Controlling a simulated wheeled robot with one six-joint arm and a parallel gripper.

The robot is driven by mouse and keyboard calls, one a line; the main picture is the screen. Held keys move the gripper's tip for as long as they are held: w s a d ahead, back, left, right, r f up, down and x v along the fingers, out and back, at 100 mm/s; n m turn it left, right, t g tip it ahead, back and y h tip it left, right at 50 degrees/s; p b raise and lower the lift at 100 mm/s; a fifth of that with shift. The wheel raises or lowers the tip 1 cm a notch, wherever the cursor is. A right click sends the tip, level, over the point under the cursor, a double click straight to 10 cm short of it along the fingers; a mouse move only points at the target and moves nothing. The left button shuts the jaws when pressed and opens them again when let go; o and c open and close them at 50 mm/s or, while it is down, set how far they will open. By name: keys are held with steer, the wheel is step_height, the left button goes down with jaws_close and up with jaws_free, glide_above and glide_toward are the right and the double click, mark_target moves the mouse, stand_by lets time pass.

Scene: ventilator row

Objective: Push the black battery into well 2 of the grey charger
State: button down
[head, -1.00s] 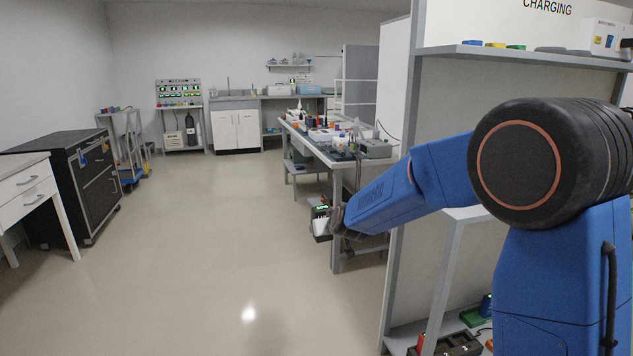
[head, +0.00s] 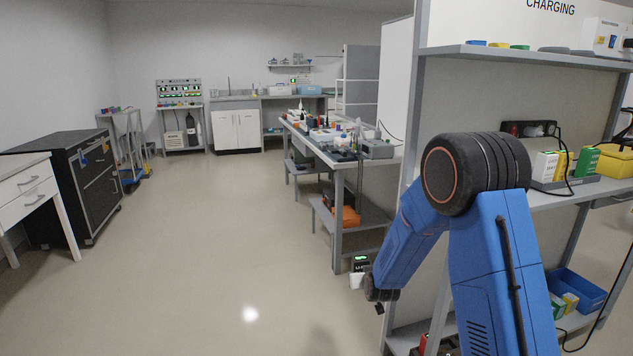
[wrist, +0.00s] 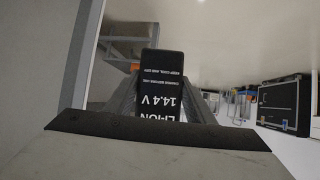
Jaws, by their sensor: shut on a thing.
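My gripper (wrist: 160,105) is shut on the black battery (wrist: 162,75), which fills the space between its fingers in the wrist view. White lettering on the battery reads "Li-ION 14.4 V", upside down in that view.
The charging rack's shelves (head: 560,55) stand at the right; its middle shelf holds boxes (head: 548,165) and a cable. A blue bin (head: 578,290) is on the lower shelf. A workbench (head: 340,150) stands behind the battery. The floor (head: 200,260) to the left is clear.

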steer(key=s+d+f, duration=0.6)
steer(key=f, duration=0.5)
steer(key=s+d+f+m+h, duration=0.1)
steer(key=s+d+f, duration=0.5)
steer(key=f, duration=0.4)
steer(key=shift+s+d+f, duration=0.35)
steer(key=shift+s+d, duration=0.05)
steer(key=shift+s, duration=0.05)
steer(key=shift+a, duration=0.1)
